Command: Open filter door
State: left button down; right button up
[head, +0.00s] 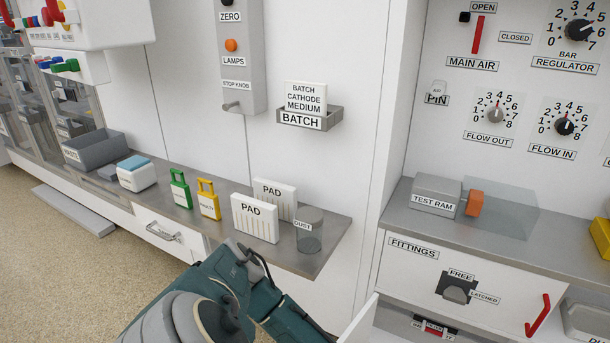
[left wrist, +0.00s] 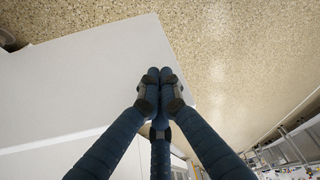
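No label reading filter shows in either view. A white panel edge (head: 359,322) stands out at the bottom of the head view, below the shelf and left of the fittings front; I cannot tell whether it is the filter door. In the left wrist view a broad white panel (left wrist: 95,75) lies beyond my left gripper (left wrist: 160,76). Its blue fingers are drawn together at the tips, near the panel's right edge, with nothing visible between them. Whether they touch the panel is unclear. In the head view the teal gripper (head: 290,318) is partly cut off. My right gripper is not in view.
A grey shelf (head: 325,255) holds pads (head: 255,217), a dust cup (head: 309,232) and green and yellow tags. At right are a test ram (head: 436,196), a fittings front (head: 410,270) with a latch (head: 457,290), and a red handle (head: 538,315). Speckled floor (head: 60,260) is open at left.

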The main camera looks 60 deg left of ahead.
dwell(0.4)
pick_arm(q)
jog(key=v, duration=1.2)
